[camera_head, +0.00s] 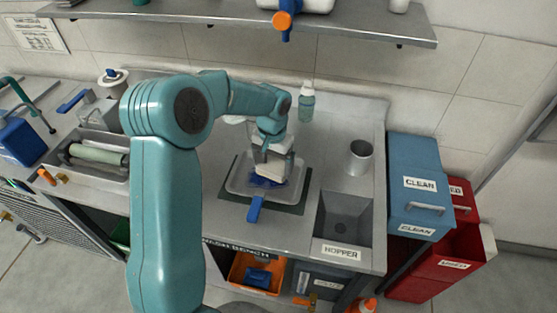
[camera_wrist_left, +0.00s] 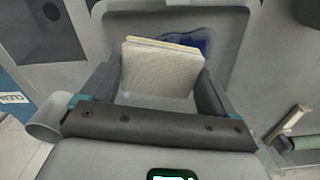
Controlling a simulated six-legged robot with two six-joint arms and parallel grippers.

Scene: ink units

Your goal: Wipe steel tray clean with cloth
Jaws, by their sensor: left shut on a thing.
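The steel tray (camera_head: 236,184) lies on a dark green mat (camera_head: 292,207) on the bench; its rim also shows in the left wrist view (camera_wrist_left: 228,18). A dark blue ink patch (camera_head: 262,182) is on the tray's floor, beside and partly behind the cloth in the left wrist view (camera_wrist_left: 198,42). My left gripper (camera_head: 270,160) is over the tray, shut on a folded cream cloth (camera_head: 271,170). The cloth sits between both fingers in the left wrist view (camera_wrist_left: 160,70). I cannot tell whether it touches the tray floor. My right gripper is not in view.
A blue-handled tool (camera_head: 255,209) lies at the tray's front edge. A hopper basin (camera_head: 342,217) and a steel cup (camera_head: 360,156) stand to the right. A bottle (camera_head: 307,103) stands behind. A blue CLEAN bin (camera_head: 414,160) and red bins (camera_head: 440,262) are beyond the bench.

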